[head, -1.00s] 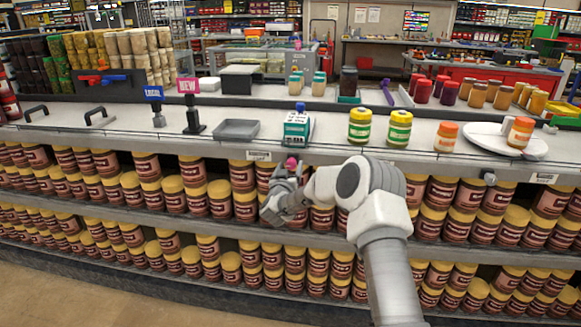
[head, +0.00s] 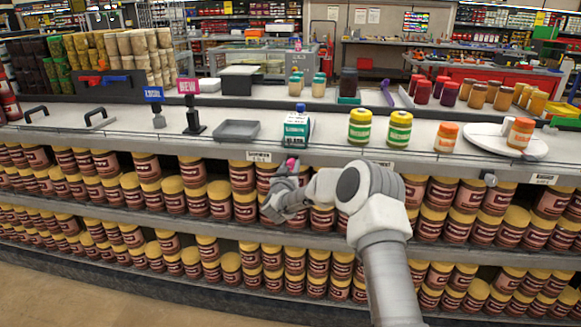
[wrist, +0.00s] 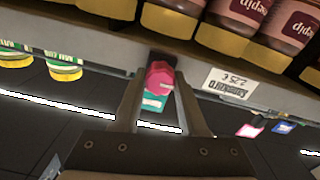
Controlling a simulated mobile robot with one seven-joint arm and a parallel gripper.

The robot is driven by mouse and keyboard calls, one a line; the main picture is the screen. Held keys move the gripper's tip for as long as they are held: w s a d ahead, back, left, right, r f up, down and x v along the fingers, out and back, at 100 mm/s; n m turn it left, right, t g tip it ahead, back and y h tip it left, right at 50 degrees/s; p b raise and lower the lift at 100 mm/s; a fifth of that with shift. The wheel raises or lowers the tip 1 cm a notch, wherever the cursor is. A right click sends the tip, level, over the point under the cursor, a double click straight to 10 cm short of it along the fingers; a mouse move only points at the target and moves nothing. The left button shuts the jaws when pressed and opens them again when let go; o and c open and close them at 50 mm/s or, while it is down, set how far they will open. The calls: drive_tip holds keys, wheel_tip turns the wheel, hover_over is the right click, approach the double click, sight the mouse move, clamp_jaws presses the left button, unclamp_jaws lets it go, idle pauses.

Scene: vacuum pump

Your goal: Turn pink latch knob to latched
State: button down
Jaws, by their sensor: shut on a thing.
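The pink latch knob (wrist: 159,76) is at the front edge of the shelf. In the wrist view it lies between the two fingers of my gripper (wrist: 160,88), which is shut on it. A light mark shows on the knob's face. In the head view the knob (head: 291,164) is a small pink spot at the tip of my gripper (head: 287,170), below the teal and white pump box (head: 296,128). My gripper and wrist partly cover the knob there. A bit of teal (wrist: 153,102) shows just past the knob in the wrist view.
A grey tray (head: 236,130) and two yellow-green jars (head: 362,127) stand on the counter near the pump. Rows of brown jars (head: 219,199) fill the shelves below, close to my arm. A price label (wrist: 230,85) is on the shelf edge beside the knob.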

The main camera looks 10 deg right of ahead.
drive_tip(key=shift+m+b, duration=0.3)
drive_tip(key=shift+b, duration=0.1)
drive_tip(key=m+b, duration=0.1)
drive_tip(key=b, duration=0.1)
drive_tip(key=m+b, duration=0.2)
drive_tip(key=shift+d+f+m, duration=0.1)
drive_tip(key=shift+f+m, duration=0.1)
drive_tip(key=shift+m, duration=0.1)
drive_tip(key=m+b, duration=0.4)
drive_tip(key=shift+b, duration=0.3)
drive_tip(key=m+b, duration=0.6)
drive_tip(key=shift+m, duration=0.3)
drive_tip(key=shift+m+b, duration=1.45)
drive_tip(key=shift+m, duration=0.05)
drive_tip(key=shift+r, duration=0.15)
drive_tip(key=shift+c, duration=2.2)
unclamp_jaws()
